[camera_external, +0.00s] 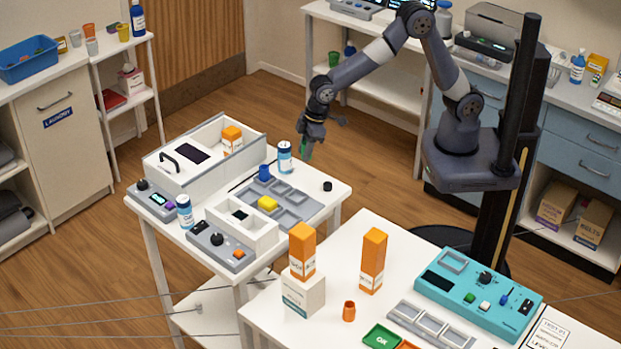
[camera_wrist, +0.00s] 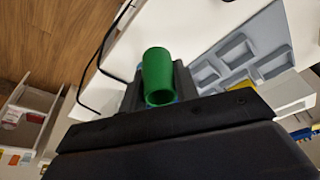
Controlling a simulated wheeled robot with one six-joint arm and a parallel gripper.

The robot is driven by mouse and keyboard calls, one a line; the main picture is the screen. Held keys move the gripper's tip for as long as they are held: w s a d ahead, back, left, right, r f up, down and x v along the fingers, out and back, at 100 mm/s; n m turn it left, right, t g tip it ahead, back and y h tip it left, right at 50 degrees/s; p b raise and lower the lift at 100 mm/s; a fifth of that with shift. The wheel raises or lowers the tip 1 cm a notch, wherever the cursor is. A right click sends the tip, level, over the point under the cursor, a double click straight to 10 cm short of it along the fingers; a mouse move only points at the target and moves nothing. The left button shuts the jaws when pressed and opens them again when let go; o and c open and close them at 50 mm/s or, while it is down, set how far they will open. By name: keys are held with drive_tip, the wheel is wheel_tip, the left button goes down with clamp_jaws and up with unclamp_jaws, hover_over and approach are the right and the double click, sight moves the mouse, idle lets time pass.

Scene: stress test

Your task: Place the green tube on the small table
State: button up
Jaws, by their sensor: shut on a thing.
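The green tube (camera_wrist: 157,72) is between the fingers of my gripper (camera_wrist: 158,98) in the wrist view, with one open end facing the camera. In the external view my gripper (camera_external: 307,148) points down near the back right edge of the white table (camera_external: 318,187) with the grey tray. My gripper is shut on the tube. Whether the tube touches the tabletop cannot be told.
The grey compartment tray (camera_external: 288,206) holds a yellow block (camera_external: 267,203). A white-and-blue bottle (camera_external: 285,158) stands close left of my gripper. A small black cap (camera_external: 327,186) lies near the right edge. A second white table (camera_external: 335,320) with orange boxes stands in front.

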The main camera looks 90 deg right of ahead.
drive_tip(key=s+d+f+m+b, duration=0.1)
drive_tip(key=s+d+f+b, duration=0.2)
drive_tip(key=s+d+f, duration=0.3)
drive_tip(key=s+d+f+m+b, duration=0.2)
drive_tip(key=s+d+f, duration=0.3)
drive_tip(key=f, duration=0.4)
wheel_tip(320, 180, up, 24)
drive_tip(key=r+m+g+h+p, duration=0.1)
drive_tip(key=m+g+h+p, duration=0.25)
drive_tip(key=m, duration=1.55)
hover_over(294, 179)
drive_tip(key=a, duration=0.1)
drive_tip(key=a+x, duration=0.1)
drive_tip(key=x, duration=0.4)
drive_tip(key=a+x, duration=0.1)
drive_tip(key=x, duration=0.4)
drive_tip(key=a+f+x, duration=0.1)
drive_tip(key=x, duration=0.4)
drive_tip(key=shift+w+a+p, duration=0.2)
drive_tip(key=shift+a+p, duration=0.1)
drive_tip(key=shift+p, duration=0.05)
